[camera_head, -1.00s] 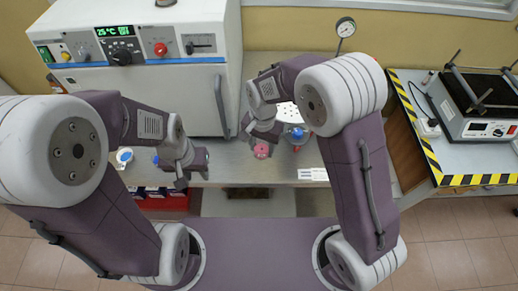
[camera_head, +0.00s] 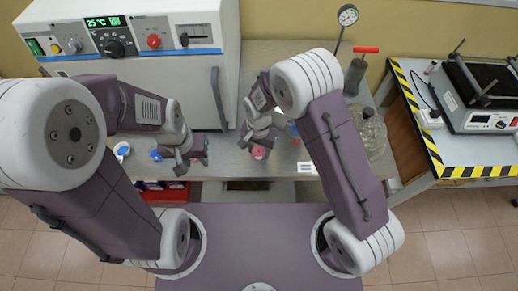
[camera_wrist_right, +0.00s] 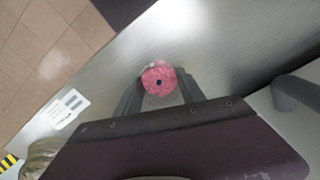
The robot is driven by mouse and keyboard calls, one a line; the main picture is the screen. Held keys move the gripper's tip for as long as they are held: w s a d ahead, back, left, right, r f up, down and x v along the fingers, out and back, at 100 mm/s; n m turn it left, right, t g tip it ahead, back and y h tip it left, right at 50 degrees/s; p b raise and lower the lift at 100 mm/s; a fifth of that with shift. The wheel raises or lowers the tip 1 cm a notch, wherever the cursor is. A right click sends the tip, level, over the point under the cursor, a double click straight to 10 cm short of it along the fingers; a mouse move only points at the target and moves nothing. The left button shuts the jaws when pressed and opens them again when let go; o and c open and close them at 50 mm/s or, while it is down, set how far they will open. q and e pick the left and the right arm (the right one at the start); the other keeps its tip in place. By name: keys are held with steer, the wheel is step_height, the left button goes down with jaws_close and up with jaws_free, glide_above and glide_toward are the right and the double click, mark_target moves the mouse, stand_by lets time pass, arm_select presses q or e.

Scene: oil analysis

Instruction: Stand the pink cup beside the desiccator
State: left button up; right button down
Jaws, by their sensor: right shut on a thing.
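The pink cup (camera_head: 258,152) is small and round. In the right wrist view its top (camera_wrist_right: 158,80) shows a dark spot in the middle, between the fingers. My right gripper (camera_head: 259,142) is shut on it, over the metal bench; I cannot tell whether the cup touches the bench. A clear, rounded glass vessel (camera_head: 370,133), possibly the desiccator, stands right of my right forearm. A blue-topped thing (camera_head: 292,130) beside the cup is mostly hidden by that arm. My left gripper (camera_head: 205,151) hangs over the bench further left; its opening is unclear.
A white oven (camera_head: 150,65) with a handle stands at the back left. A pump (camera_head: 357,72) with a red handle and a gauge (camera_head: 348,15) stand behind the glass vessel. A label (camera_head: 305,168) lies near the bench's front edge. A striped-edge table (camera_head: 440,160) is at the right.

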mark_target(259, 150)
steer(key=shift+w+f, duration=0.15)
steer(key=shift+w, duration=0.05)
steer(key=c, duration=0.7)
jaws_free()
steer(key=shift+s, duration=0.1)
step_height(259, 150, up, 12)
